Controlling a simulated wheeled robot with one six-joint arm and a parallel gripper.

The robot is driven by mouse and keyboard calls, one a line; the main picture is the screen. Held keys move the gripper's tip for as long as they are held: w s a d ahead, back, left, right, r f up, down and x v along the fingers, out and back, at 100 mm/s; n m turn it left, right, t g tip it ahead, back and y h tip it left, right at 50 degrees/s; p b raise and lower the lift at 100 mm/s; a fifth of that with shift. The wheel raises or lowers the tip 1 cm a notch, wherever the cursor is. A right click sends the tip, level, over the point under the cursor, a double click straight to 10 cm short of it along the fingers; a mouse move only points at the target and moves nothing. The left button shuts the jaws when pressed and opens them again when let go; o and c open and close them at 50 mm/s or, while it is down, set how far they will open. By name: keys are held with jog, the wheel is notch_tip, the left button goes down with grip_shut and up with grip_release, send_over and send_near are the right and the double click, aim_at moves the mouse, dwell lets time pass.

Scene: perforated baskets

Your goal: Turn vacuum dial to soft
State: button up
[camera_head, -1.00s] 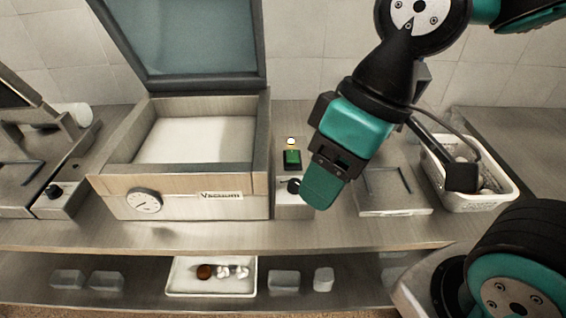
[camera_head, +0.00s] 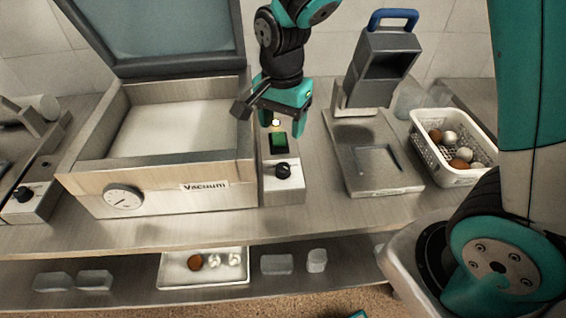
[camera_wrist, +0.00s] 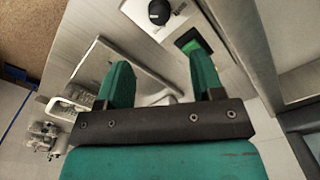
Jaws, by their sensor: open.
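The black dial (camera_head: 283,170) sits on the sloped front of a narrow control box (camera_head: 283,190), right of the vacuum machine (camera_head: 160,190). A green button or screen (camera_head: 279,140) is just behind it. My gripper (camera_head: 281,117) is above the back of that box, pointing down, open and empty, apart from the dial. In the wrist view the dial (camera_wrist: 159,12) is at the top, beyond the two spread green fingers (camera_wrist: 162,85). Its markings are too small to read.
The vacuum machine's lid stands open on the left. A slicer-like device (camera_head: 375,150) and a white perforated basket (camera_head: 455,150) of eggs stand to the right. A tray (camera_head: 205,280) lies on the lower shelf.

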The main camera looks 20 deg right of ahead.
aim_at(283, 166)
notch_tip(283, 166, down, 13)
jog(key=shift+r+p, duration=0.2)
jog(key=shift+p, duration=0.5)
jog(key=c, duration=0.9)
